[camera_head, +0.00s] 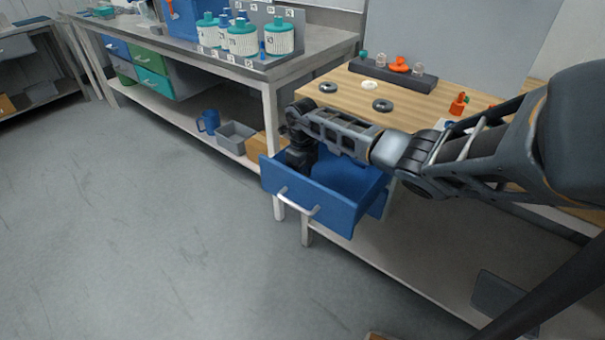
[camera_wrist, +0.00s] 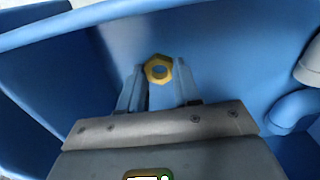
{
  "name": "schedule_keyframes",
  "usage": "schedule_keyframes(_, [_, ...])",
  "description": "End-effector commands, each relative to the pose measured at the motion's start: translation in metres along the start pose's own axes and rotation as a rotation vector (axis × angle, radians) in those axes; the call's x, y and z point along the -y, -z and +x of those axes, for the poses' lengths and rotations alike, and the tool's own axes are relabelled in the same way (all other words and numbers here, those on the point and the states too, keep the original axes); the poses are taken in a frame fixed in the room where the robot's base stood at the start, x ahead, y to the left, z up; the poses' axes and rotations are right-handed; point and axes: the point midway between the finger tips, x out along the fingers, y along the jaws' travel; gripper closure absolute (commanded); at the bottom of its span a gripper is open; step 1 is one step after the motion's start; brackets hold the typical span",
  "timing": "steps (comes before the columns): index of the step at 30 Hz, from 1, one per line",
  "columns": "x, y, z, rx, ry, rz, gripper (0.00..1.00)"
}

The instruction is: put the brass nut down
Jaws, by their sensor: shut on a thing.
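The brass nut (camera_wrist: 158,69) is a small yellow hexagonal ring, seen in the wrist view between my fingertips. My gripper (camera_wrist: 159,84) is shut on it. In the head view my gripper (camera_head: 299,158) points down into the open blue drawer (camera_head: 318,207), and the nut is hidden there. The drawer's blue inside fills most of the wrist view. I cannot tell whether the nut touches the drawer floor.
The drawer's handle (camera_head: 297,201) faces the open floor. The wooden bench top (camera_head: 345,93) above holds two dark rings, a dark rack (camera_head: 395,76) and an orange bottle (camera_head: 459,104). A metal bench (camera_head: 170,50) with several teal-lidded vessels stands at the left.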

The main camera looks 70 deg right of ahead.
Motion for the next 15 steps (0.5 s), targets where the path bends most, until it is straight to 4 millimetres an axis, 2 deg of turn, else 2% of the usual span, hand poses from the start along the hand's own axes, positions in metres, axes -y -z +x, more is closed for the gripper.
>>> schedule_keyframes(5, [0.0, 0.0003, 0.0035, -0.002, 0.0, 0.0, 1.0])
schedule_keyframes(6, [0.0, 0.0003, 0.0036, -0.002, 0.0, 0.0, 0.66])
schedule_keyframes(13, [-0.0002, 0.0003, 0.0034, -0.001, 0.0, 0.0, 0.44])
schedule_keyframes(15, [-0.0001, 0.0003, 0.0034, -0.001, 0.0, 0.0, 0.42])
